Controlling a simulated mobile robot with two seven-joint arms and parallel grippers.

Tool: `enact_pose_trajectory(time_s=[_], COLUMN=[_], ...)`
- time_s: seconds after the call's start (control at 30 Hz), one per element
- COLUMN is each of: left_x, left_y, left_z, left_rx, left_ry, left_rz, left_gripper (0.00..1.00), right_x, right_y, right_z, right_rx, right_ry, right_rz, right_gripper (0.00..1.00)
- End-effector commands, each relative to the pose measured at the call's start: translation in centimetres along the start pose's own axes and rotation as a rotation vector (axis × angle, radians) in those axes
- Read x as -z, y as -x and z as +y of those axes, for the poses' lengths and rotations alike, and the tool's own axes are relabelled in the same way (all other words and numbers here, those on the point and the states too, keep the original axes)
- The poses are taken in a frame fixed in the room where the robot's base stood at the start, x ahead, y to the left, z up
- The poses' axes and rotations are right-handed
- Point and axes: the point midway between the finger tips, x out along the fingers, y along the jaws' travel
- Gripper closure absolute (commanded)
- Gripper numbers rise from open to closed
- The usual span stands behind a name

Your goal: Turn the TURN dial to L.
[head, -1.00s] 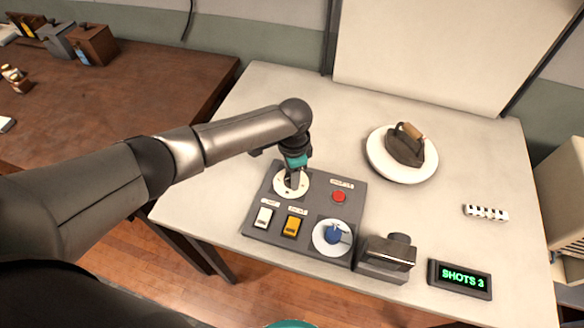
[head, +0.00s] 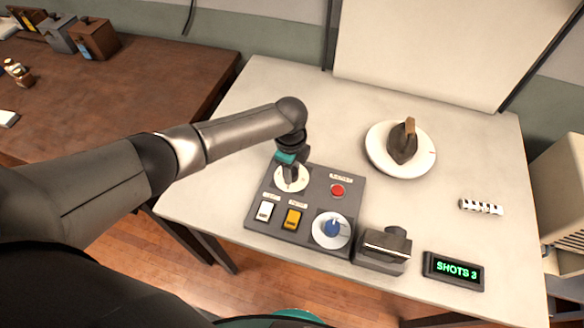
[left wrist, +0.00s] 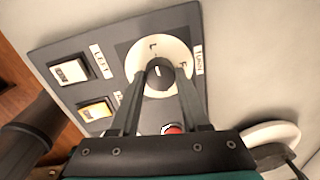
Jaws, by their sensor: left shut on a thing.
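The TURN dial is a white disc (head: 304,181) with a dark central knob, at the back left of the grey panel (head: 318,179). In the left wrist view the disc (left wrist: 137,65) carries an L mark near its upper edge, with the TURN label (left wrist: 199,60) beside it. My left gripper (head: 291,176) reaches down onto the dial, and its fingers are shut on the dark knob (left wrist: 160,73). A pale line shows on the knob; its exact setting is hard to read. My right gripper is not in view.
The panel also holds a red button (head: 338,191), a white switch (head: 265,210), a yellow switch (head: 292,219) and a blue knob (head: 332,228). A dark device (head: 384,246) and a SHOTS 3 display (head: 454,269) are right.

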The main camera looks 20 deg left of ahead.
Motion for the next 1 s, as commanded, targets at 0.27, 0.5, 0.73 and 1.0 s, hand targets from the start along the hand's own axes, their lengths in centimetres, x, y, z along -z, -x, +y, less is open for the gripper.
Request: enact_pose_trajectory(time_s=[0.27, 0.5, 0.73, 1.0], left_x=[0.09, 0.11, 0.11, 0.06], left_y=[0.06, 0.06, 0.06, 0.03], left_z=[-0.07, -0.07, -0.08, -0.03], left_rx=[0.003, 0.003, 0.003, 0.001], left_ry=[-0.051, -0.055, -0.054, -0.053], left_rz=[0.006, 0.007, 0.007, 0.005], left_gripper=[1.0, 1.0, 0.45, 0.24], right_x=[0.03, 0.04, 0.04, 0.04], right_y=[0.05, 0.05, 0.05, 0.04], right_z=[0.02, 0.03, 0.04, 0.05], right_rx=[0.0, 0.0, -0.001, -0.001], right_ry=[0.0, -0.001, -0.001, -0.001], right_rz=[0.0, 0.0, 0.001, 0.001], right_gripper=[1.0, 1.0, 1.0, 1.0])
